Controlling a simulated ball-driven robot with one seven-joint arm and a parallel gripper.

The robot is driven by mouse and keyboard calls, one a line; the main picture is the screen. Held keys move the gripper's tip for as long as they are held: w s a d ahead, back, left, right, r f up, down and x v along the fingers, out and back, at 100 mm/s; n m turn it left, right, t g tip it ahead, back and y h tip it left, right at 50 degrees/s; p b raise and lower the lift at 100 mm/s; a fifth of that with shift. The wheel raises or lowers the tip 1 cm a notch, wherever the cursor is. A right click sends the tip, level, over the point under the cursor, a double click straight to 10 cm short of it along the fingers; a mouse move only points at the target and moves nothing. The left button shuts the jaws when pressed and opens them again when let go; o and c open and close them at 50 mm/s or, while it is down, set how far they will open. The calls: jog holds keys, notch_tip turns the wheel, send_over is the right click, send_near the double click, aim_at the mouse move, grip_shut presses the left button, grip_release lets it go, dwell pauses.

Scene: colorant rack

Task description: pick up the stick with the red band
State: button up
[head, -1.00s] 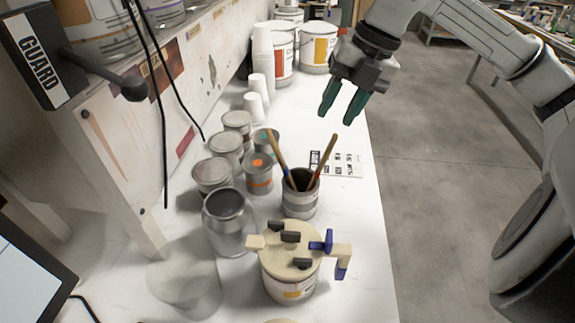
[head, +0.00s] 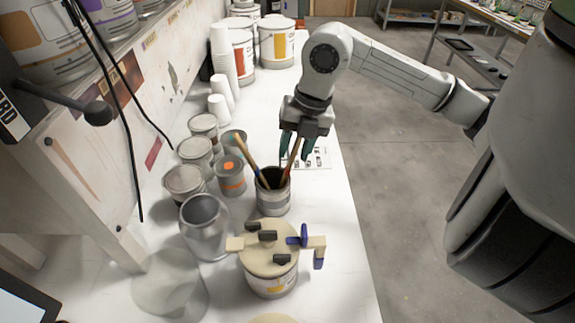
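The stick with the red band (head: 291,160) leans to the right in a dark-mouthed grey can (head: 273,203), its reddish part low near the rim. A second wooden stick (head: 245,153) with a blue band leans left in the same can. My gripper (head: 296,150) points down above the can, at the top of the red-banded stick. Its two green fingers are apart, and the stick's upper end shows between them in the picture. Whether the fingers touch the stick is not clear. The lower ends of both sticks are hidden inside the can.
A can with an orange dot (head: 230,180) and several lidded grey cans stand left of the stick can. An empty metal can (head: 204,228) and a cream-lidded pail (head: 270,262) stand in front. A printed card (head: 315,159) lies behind. The table's right strip is clear.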

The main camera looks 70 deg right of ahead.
jog(key=shift+f, duration=0.3)
jog(key=shift+c, duration=0.3)
grip_shut()
